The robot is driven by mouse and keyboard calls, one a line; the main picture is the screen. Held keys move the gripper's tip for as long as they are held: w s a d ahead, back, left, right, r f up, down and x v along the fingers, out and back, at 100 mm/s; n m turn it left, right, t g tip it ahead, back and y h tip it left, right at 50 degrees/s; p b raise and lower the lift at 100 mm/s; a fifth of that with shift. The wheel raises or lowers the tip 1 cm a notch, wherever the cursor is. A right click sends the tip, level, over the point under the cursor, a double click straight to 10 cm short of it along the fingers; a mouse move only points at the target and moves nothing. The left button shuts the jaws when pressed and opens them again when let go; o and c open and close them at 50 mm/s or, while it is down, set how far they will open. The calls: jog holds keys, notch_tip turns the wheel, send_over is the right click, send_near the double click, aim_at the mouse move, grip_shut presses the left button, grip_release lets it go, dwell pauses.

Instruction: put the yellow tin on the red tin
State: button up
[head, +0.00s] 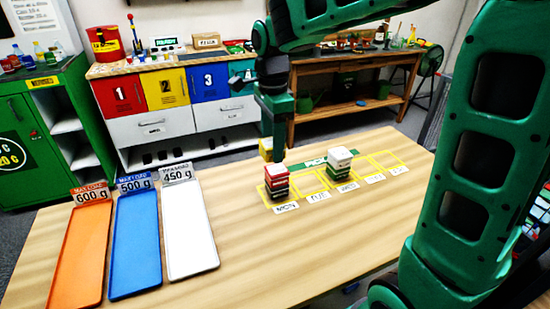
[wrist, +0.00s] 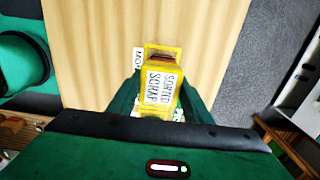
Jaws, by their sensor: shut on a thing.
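My gripper (head: 273,145) is shut on the yellow tin (head: 265,148), which hangs above the table near the MON square. In the wrist view the yellow tin (wrist: 160,92) sits between my two green fingers, with a white "SORTED SCRAP" label facing the camera. The red tin (head: 277,176) stands in the MON square, in a layered pile with red, white and dark bands. The yellow tin is above it and slightly left in the head view, with a small gap apparent. In the wrist view the yellow tin hides most of what is below.
A pile with a white top and green and dark bands (head: 341,164) stands at the WED square. The squares to its right look empty. Orange (head: 81,255), blue (head: 135,247) and white (head: 187,232) trays lie at the left. The table's front middle is clear.

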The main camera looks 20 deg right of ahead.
aim_at(277, 169)
jog(key=shift+w+d+f, duration=0.45)
jog(key=shift+d+f, duration=0.1)
jog(key=shift+d, duration=0.15)
jog(key=shift+d+f, duration=0.1)
jog(key=shift+f, duration=1.95)
jog(key=o, duration=1.2)
jog(key=shift+f, duration=0.1)
